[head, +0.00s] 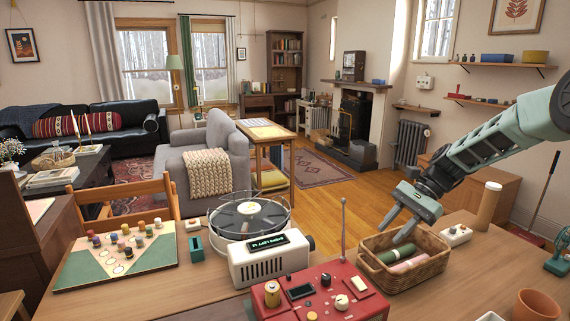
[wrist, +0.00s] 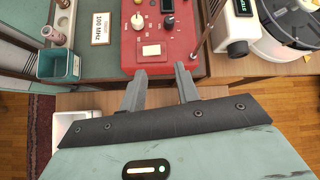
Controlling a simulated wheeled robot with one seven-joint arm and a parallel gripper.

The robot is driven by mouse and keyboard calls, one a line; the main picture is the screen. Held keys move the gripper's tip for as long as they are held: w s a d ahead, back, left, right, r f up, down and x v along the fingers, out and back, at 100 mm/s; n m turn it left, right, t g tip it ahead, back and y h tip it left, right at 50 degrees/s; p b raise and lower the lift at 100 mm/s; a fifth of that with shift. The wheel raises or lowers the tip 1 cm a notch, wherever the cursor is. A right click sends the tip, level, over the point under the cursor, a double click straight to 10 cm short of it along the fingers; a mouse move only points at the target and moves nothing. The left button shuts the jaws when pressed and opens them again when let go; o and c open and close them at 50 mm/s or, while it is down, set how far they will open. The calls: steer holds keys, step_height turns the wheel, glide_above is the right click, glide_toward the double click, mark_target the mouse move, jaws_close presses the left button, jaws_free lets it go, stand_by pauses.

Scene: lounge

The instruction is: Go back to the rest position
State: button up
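My gripper (head: 394,228) hangs from my pale green arm, over the left part of the wicker basket (head: 432,277) in the head view. Its two grey fingers are apart with nothing between them. In the wrist view my gripper (wrist: 160,71) is also open and empty, with the red control box (wrist: 176,45) beyond the fingertips. The red box (head: 340,297) stands at the front of the table in the head view. A green roll and a pink roll lie in the basket.
A white display unit (head: 270,267), a turntable-like device (head: 222,222) and a game board (head: 120,262) are left of my gripper. A white switch box (head: 456,236), a cylinder (head: 488,205) and a terracotta pot (head: 537,306) stand right. A thin antenna (head: 343,228) rises near the red box.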

steer(key=s+d+r+n+t+h, duration=0.1)
steer(key=s+d+n+t+h, duration=0.2)
steer(key=s, duration=0.4)
steer(key=s+d+n+t+h, duration=0.1)
steer(key=s+n+h, duration=0.25)
steer(key=s, duration=0.45)
steer(key=s+d+r+n+t+h, duration=0.1)
steer(key=s+d+n+h, duration=0.1)
steer(key=s+n, duration=0.4)
steer(key=s+a+r+n+g+p, duration=0.1)
steer(key=s+a+n, duration=0.2)
steer(key=s+a, duration=0.4)
steer(key=s+a+r+n+g, duration=0.1)
steer(key=s+a+r+n, duration=0.1)
steer(key=s+a, duration=0.6)
steer(key=a+n, duration=0.1)
steer(key=a, duration=0.2)
steer(key=shift+a+r+p, duration=0.25)
steer(key=shift+r+p, duration=0.05)
steer(key=shift+p, duration=0.1)
